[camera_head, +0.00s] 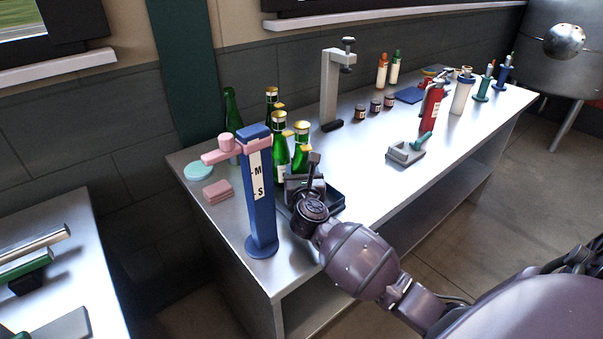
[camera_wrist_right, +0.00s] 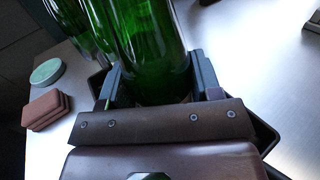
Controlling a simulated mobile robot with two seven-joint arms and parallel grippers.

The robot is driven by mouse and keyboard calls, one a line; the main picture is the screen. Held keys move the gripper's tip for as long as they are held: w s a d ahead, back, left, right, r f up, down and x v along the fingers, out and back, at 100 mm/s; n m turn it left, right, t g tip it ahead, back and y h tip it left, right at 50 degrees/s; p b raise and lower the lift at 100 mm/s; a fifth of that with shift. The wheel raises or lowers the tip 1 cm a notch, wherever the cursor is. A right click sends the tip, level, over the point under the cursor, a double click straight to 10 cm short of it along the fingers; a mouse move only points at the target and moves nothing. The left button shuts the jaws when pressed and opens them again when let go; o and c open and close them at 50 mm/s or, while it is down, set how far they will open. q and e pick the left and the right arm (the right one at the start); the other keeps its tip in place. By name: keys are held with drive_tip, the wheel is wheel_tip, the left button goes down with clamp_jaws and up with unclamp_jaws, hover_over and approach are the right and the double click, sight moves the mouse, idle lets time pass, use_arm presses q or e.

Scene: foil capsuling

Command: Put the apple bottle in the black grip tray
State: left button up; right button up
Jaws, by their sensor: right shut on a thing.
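My right gripper (camera_head: 303,183) is at the near end of the metal bench, beside the group of green bottles. In the right wrist view its jaws (camera_wrist_right: 157,82) are shut on a green glass bottle (camera_wrist_right: 150,40), which stands upright between the fingers. In the head view this seems to be the front right gold-topped bottle (camera_head: 301,136); its lower part is hidden by the gripper. No apple marking can be read. The black tray (camera_head: 335,201) lies under the gripper, and its rim (camera_wrist_right: 266,136) shows in the wrist view. I cannot tell whether the bottle touches the tray floor.
Other green bottles (camera_head: 280,147) stand close behind and left. A tall blue post (camera_head: 262,215) with a pink arm stands at the bench's near edge, left of my gripper. Pink blocks (camera_head: 217,191) and a pale green disc (camera_head: 198,171) lie left. The bench middle is mostly clear.

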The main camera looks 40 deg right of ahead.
drive_tip(key=o, duration=0.7)
drive_tip(key=shift+f, duration=0.2)
drive_tip(key=o, duration=0.5)
drive_tip(key=shift+r, duration=0.1)
drive_tip(key=shift+r, duration=0.2)
drive_tip(key=v, duration=1.2)
drive_tip(key=shift+p, duration=0.35)
